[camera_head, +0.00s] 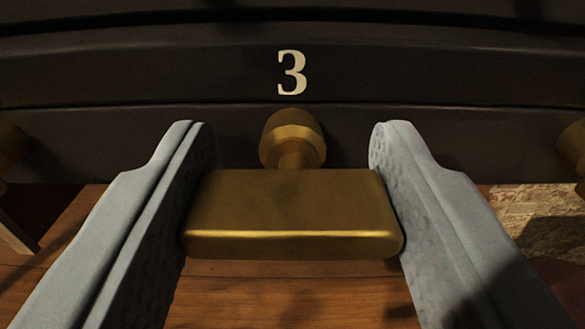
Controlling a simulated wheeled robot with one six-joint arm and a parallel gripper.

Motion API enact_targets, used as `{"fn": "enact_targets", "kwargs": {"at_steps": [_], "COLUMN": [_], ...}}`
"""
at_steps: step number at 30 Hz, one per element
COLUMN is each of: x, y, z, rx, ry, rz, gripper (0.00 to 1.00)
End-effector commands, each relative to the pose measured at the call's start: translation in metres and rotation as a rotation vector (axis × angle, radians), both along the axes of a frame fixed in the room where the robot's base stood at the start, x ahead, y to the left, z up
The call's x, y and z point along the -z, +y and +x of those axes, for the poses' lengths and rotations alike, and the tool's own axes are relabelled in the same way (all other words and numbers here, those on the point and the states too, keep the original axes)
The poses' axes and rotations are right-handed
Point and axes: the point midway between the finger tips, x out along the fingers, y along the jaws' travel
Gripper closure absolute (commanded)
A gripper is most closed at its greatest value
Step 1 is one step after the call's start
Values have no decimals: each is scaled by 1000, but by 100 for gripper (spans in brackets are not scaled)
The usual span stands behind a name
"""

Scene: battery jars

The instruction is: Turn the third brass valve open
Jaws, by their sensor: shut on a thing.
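The third brass valve shows in the middle of the head camera view. Its wide flat handle (293,212) lies crosswise, with its long side running left to right. Behind the handle, a short stem and a rounded brass knob (293,140) join it to the dark panel, below a pale number 3 (292,73). My gripper (292,150) has one grey finger at each end of the handle. The fingers are shut on the handle, and their tips reach past it toward the panel.
The dark curved panel (120,75) spans the back. Parts of other brass fittings show at the left edge (10,148) and right edge (574,148). A brown wooden surface (290,290) lies below the handle. A rough tan patch (540,220) shows at the right.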

Motion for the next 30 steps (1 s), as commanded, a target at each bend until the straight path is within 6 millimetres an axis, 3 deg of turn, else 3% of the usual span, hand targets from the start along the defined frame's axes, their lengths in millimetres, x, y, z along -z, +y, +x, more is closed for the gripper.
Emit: {"fn": "enact_targets", "kwargs": {"at_steps": [11, 30], "x": [0, 1], "y": [0, 3], "z": [0, 0], "rx": [0, 0], "ry": [0, 0], "rz": [-110, -687], "gripper": [76, 76]}}
